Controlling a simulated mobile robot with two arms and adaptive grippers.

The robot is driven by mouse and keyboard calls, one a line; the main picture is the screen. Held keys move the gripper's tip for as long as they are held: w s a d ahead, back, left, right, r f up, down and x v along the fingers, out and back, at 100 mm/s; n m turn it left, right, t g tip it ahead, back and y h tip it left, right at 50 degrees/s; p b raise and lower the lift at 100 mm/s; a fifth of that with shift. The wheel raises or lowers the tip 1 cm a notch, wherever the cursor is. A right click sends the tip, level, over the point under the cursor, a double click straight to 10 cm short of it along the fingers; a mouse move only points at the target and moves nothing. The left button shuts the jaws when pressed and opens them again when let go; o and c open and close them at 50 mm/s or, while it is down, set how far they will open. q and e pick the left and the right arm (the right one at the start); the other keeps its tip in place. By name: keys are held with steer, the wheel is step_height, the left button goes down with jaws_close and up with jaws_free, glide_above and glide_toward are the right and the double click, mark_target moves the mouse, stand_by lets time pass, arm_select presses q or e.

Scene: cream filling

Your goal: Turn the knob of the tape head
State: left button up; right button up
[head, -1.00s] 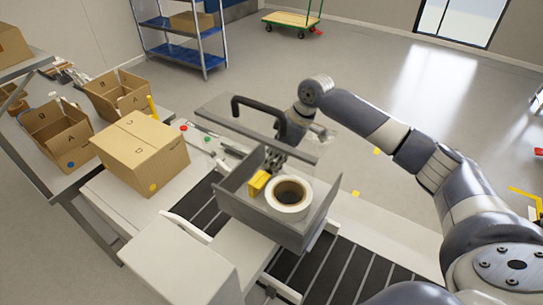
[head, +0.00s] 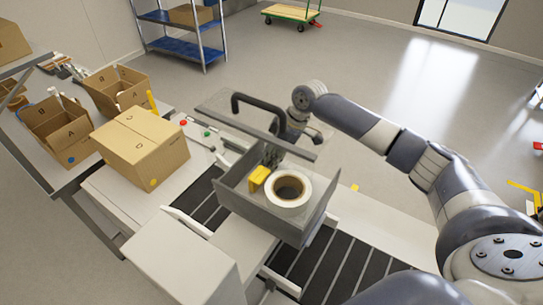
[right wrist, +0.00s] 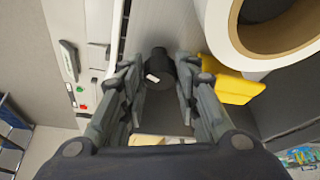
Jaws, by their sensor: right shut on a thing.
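The tape head (head: 285,225) is an open grey housing on the packing machine. A white tape roll (head: 289,190) and a yellow block (head: 258,178) sit in it. My right gripper (head: 270,155) reaches down at the far side of the housing, partly hidden by a grey bar. The tape roll (right wrist: 225,20) and yellow block (right wrist: 238,87) show just right of the fingers. The knob is hidden in the head view. My left gripper is not in view.
A grey bar (head: 225,112) with a black curved handle (head: 262,104) stands close to my right wrist. A closed carton (head: 140,145) is on the machine's left side. Open cartons (head: 58,130) stand on the left table.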

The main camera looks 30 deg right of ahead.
steer(key=shift+m+t, duration=0.3)
steer(key=shift+m, duration=0.4)
steer(key=shift+a+m+h, duration=0.15)
steer(key=shift+m+h, duration=0.35)
steer(key=shift+m, duration=0.6)
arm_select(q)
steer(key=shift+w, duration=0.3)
arm_select(e)
steer(key=shift+m+t+h, duration=0.5)
steer(key=shift+m+h, duration=0.2)
steer(key=shift+m, duration=1)
steer(key=shift+r, duration=0.1)
steer(key=o, duration=0.8)
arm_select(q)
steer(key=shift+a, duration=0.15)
arm_select(e)
steer(key=shift+s, duration=0.1)
